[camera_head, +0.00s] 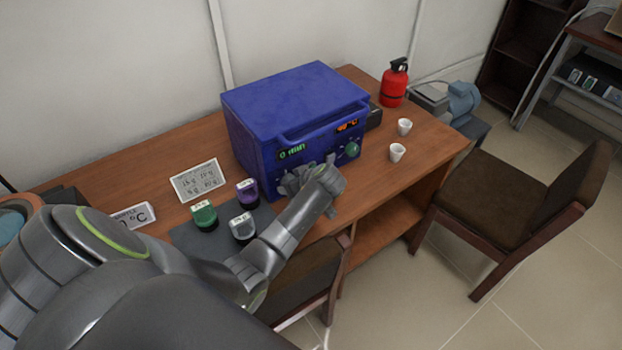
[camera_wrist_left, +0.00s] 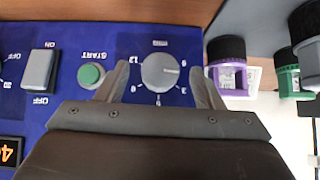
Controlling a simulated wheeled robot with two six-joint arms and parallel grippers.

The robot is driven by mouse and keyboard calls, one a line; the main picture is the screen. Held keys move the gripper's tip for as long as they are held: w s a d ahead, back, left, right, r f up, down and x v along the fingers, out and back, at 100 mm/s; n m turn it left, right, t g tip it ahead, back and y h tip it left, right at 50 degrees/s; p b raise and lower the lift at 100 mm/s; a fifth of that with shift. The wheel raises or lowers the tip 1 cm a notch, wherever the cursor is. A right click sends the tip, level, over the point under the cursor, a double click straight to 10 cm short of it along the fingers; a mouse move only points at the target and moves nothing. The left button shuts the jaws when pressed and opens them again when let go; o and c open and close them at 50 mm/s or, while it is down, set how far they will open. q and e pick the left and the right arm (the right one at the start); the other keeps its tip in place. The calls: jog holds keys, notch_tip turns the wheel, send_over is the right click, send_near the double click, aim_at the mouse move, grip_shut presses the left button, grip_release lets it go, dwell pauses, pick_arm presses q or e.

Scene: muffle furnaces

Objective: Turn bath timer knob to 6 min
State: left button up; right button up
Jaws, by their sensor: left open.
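The blue bath unit (camera_head: 292,108) stands on the wooden desk, its panel showing a green "0 min" display (camera_head: 292,150) and an orange temperature display (camera_head: 347,126). The round grey timer knob (camera_wrist_left: 160,72) appears upside down in the left wrist view, ringed by white numbers. My left gripper (camera_head: 298,180) is at the lower front panel and hides the knob in the head view. In the wrist view its open fingers (camera_wrist_left: 160,84) lie on either side of the knob, with gaps. I cannot tell how deep they reach. My right gripper is not in view.
A green start button (camera_wrist_left: 91,75) sits close beside one finger, with a grey rocker switch (camera_wrist_left: 39,70) beyond it. Two white cups (camera_head: 397,152) are at the right.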

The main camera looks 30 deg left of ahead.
pick_arm(q)
jog(key=b+v, duration=0.1)
jog(key=v, duration=1.5)
jog(key=shift+b, duration=0.35)
jog(key=shift+f, duration=0.1)
